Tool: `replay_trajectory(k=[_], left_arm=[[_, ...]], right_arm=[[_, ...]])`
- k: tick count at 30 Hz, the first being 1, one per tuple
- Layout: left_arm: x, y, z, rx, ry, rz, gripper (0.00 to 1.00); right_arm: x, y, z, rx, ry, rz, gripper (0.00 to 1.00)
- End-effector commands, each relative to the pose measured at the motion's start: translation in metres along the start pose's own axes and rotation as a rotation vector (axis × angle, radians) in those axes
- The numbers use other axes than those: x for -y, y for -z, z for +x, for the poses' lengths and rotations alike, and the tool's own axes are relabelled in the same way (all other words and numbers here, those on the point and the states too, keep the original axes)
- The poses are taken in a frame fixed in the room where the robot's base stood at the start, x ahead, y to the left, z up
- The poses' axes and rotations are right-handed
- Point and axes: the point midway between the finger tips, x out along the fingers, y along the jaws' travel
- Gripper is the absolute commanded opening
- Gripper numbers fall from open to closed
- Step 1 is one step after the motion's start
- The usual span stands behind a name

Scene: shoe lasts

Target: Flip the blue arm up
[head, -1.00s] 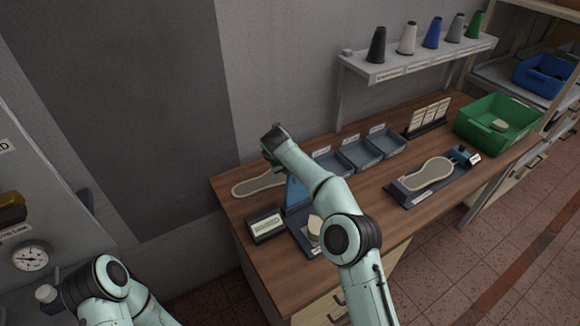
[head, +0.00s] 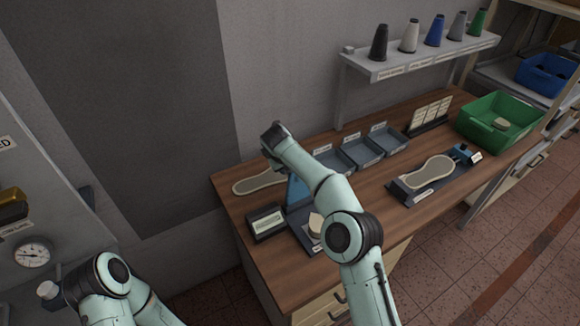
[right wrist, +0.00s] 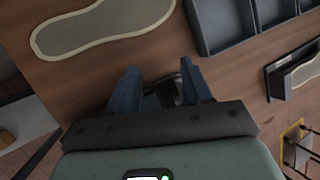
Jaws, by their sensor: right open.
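A blue flat arm (head: 297,192) rises at the back of a dark fixture (head: 302,234) on the left part of the bench; my right arm partly hides it. A pale block (head: 315,224) sits on this fixture. My right gripper (head: 276,164) is just above and behind the blue arm, near the sole-shaped template. In the right wrist view, the gripper (right wrist: 158,75) has its two fingers apart, with a dark bluish part (right wrist: 158,100) between or beyond them; I cannot tell whether they touch it. My left gripper is not in view; only its arm shows.
The sole-shaped template (head: 260,183) lies at the bench's back left. A labelled black box (head: 266,222) stands left of the fixture. Grey trays (head: 361,152) line the back. Another fixture (head: 428,175) holding a sole shape and a green bin (head: 498,122) stand to the right.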

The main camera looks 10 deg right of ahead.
Motion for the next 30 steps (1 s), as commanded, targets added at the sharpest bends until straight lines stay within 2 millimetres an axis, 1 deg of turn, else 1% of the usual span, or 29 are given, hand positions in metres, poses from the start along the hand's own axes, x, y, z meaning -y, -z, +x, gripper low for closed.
replay_trajectory(k=[5,9,12,15,18,21,30], left_arm=[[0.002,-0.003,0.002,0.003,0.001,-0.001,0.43],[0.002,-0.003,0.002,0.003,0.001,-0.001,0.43],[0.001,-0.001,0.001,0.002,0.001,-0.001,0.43],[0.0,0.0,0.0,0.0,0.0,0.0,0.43],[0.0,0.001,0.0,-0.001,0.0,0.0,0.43],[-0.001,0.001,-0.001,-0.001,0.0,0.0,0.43],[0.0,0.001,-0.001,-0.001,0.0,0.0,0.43]], right_arm=[[-0.001,0.0,-0.035,0.004,-0.001,0.0,0.49],[0.0,0.0,-0.068,0.004,-0.001,-0.001,0.49],[0.0,0.0,-0.089,0.002,-0.001,-0.001,0.49],[-0.001,0.0,-0.106,0.001,-0.001,0.0,0.49],[-0.001,0.0,-0.117,0.0,-0.001,-0.001,0.49],[-0.001,0.001,-0.123,-0.002,-0.001,-0.001,0.49],[-0.001,0.001,-0.125,-0.003,-0.001,-0.001,0.49]])
